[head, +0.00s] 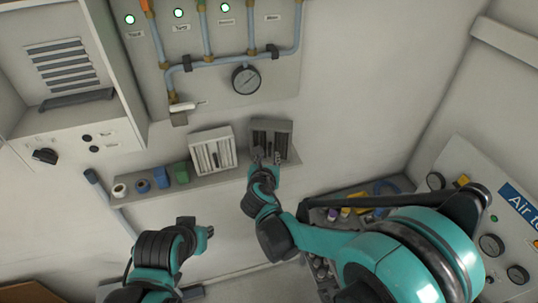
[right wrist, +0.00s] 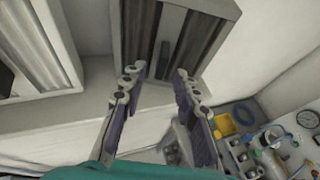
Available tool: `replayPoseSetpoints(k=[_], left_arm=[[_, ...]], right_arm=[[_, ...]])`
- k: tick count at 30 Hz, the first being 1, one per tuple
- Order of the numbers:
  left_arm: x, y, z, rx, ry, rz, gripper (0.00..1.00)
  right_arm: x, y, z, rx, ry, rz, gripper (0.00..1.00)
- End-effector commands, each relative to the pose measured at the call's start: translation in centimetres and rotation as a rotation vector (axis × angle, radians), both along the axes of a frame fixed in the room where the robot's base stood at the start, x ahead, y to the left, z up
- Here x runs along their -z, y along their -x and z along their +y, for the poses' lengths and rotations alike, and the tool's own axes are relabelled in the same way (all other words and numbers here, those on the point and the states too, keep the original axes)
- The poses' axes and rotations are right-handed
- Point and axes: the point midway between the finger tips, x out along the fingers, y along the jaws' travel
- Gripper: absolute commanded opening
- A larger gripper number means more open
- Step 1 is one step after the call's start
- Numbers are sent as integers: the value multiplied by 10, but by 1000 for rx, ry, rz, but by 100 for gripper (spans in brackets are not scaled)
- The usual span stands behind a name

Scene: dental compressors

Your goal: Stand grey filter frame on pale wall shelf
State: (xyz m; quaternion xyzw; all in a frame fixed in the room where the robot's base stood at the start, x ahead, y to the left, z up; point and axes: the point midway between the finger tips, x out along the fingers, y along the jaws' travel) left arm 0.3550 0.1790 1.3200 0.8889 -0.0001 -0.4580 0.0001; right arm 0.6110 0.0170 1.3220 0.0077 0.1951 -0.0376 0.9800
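The grey filter frame (head: 272,138) stands upright at the right end of the pale wall shelf (head: 228,178), against the wall. It also shows at the top of the right wrist view (right wrist: 203,40), with dark pleats and a dark upright strip in its middle. My right gripper (head: 265,161) is just in front of the frame's lower part. In the right wrist view its two fingers (right wrist: 157,88) are spread, with nothing between them. My left gripper (head: 207,232) is below the shelf, away from the frame; its fingers are too small to judge.
A white filter frame (head: 213,151) stands on the shelf to the left of the grey one. A panel with pipes and a gauge (head: 246,79) is above. A bin of parts (head: 345,207) is below right.

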Motion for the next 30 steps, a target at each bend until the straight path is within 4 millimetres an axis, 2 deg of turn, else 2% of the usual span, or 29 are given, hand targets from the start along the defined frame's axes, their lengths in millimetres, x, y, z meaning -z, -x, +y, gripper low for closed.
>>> replayPoseSetpoints(k=[3,10,15,22,23,26,29,30], left_arm=[[2,0,0,0,0,0,20],[2,0,0,0,0,0,20],[2,0,0,0,0,0,20],[2,0,0,0,0,0,20],[2,0,0,0,0,0,20],[2,0,0,0,0,0,20],[2,0,0,0,0,0,20],[2,0,0,0,0,0,20]], right_arm=[[-10,27,3,-4,1,0,30],[-27,66,6,-4,1,0,30],[-33,80,7,-1,0,1,30],[-34,84,2,17,-26,6,30],[-34,84,-3,34,-52,11,30],[-33,90,-35,163,-248,47,30],[-28,108,-84,408,-601,94,30],[-25,119,-105,532,-773,107,30]])
